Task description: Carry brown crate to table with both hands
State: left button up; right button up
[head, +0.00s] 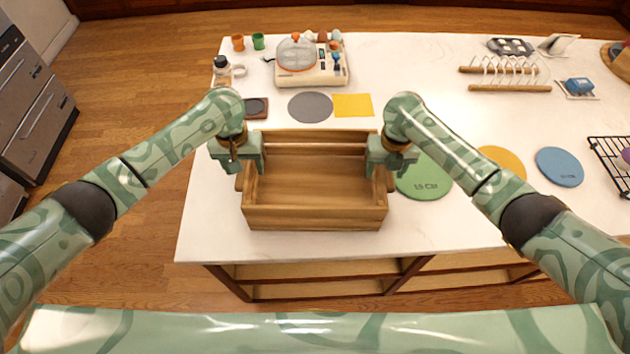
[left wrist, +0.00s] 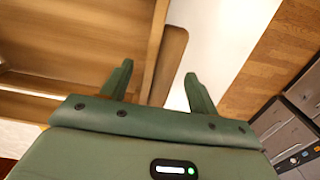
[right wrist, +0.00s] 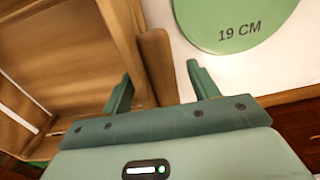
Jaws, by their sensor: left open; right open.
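The brown crate (head: 315,217) is an empty wooden box with side handles. It sits near the front edge of the white table (head: 215,236). My left gripper (head: 240,166) is open at the crate's left side. In the left wrist view its fingers (left wrist: 158,88) are apart, on either side of the crate's side handle (left wrist: 172,65). My right gripper (head: 390,167) is open at the crate's right side. In the right wrist view its fingers (right wrist: 160,88) stand apart around the right handle (right wrist: 158,68). I cannot tell whether any finger touches the crate.
A green disc (head: 425,180) marked 19 CM lies just right of the crate. A grey disc (head: 310,107) and a yellow square (head: 353,105) lie behind it. A toy-like cooker (head: 310,70) stands further back. A dish rack (head: 505,75) is at back right. Table left of the crate is clear.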

pick_arm(q)
jog(key=shift+f, duration=0.45)
pick_arm(e)
jog(key=shift+f, duration=0.45)
pick_arm(q)
jog(key=c, duration=1.2)
pick_arm(e)
jog(key=c, duration=1.2)
jog(key=shift+r, duration=0.1)
pick_arm(q)
jog(key=shift+r, duration=0.1)
